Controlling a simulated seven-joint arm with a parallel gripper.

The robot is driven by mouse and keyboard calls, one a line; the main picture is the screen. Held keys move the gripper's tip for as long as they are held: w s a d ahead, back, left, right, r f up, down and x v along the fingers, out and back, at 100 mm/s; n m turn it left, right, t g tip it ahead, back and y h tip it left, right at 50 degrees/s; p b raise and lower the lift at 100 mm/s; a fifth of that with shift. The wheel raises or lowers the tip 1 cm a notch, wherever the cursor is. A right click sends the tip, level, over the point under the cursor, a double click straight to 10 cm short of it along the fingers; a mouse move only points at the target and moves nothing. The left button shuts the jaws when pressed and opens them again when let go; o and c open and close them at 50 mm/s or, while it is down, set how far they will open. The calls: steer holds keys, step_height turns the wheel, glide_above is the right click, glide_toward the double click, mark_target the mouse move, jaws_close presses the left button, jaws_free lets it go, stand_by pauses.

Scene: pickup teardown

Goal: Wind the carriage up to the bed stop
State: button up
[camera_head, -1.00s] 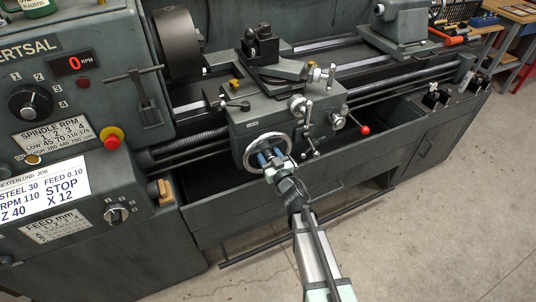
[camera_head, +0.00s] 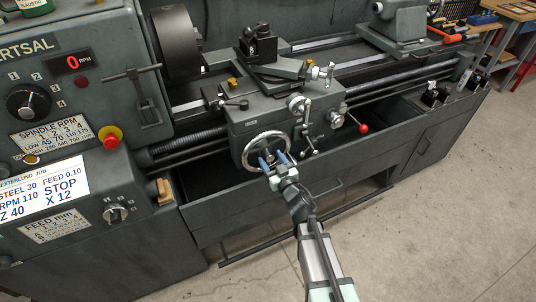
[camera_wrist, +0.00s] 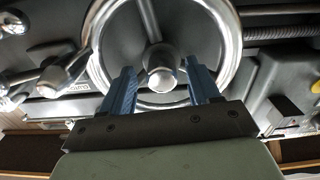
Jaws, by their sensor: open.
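The grey carriage (camera_head: 285,118) sits on the lathe bed a short way right of the chuck. Its chrome handwheel (camera_head: 246,162) is on the front of the apron. In the wrist view the handwheel rim (camera_wrist: 232,60) and its round hub knob (camera_wrist: 161,80) fill the upper middle. My gripper (camera_head: 273,158) is in front of the handwheel's lower right part. Its blue fingers (camera_wrist: 160,88) are spread apart on either side of the hub knob, with a gap to it on both sides. I cannot tell how deep they reach. The bed stop cannot be made out.
The chuck (camera_head: 176,43) is at the left end of the bed. The tailstock (camera_head: 397,22) stands at the right. A red-knobbed lever (camera_head: 362,128) sticks out right of the apron. The spindle display (camera_head: 73,63) reads 0. The floor in front is clear.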

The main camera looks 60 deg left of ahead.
steer(key=d, duration=1)
stand_by(0.4)
steer(key=w+d+f+m+t+h, duration=0.2)
steer(key=w+d+f+t+h, duration=0.35)
steer(key=w+f+h, duration=0.35)
steer(key=s+d+f+m+g+h, duration=0.25)
steer(key=d+f+h, duration=0.45)
steer(key=d+f, duration=0.65)
steer(key=s+d+f+m+g, duration=0.2)
steer(key=d+f+m+g, duration=0.1)
steer(key=d, duration=1.3)
steer(key=s+d+f+m+g+h, duration=0.1)
steer(key=s+d+f+m+g, duration=0.2)
steer(key=d, duration=1.3)
steer(key=s+d+f+m+g+h, duration=0.1)
steer(key=d+f+m, duration=0.6)
steer(key=d, duration=0.9)
steer(key=s+m+g, duration=0.1)
steer(key=g, duration=0.1)
steer(key=shift+s+d+g, duration=0.15)
steer(key=shift+d+g, duration=0.25)
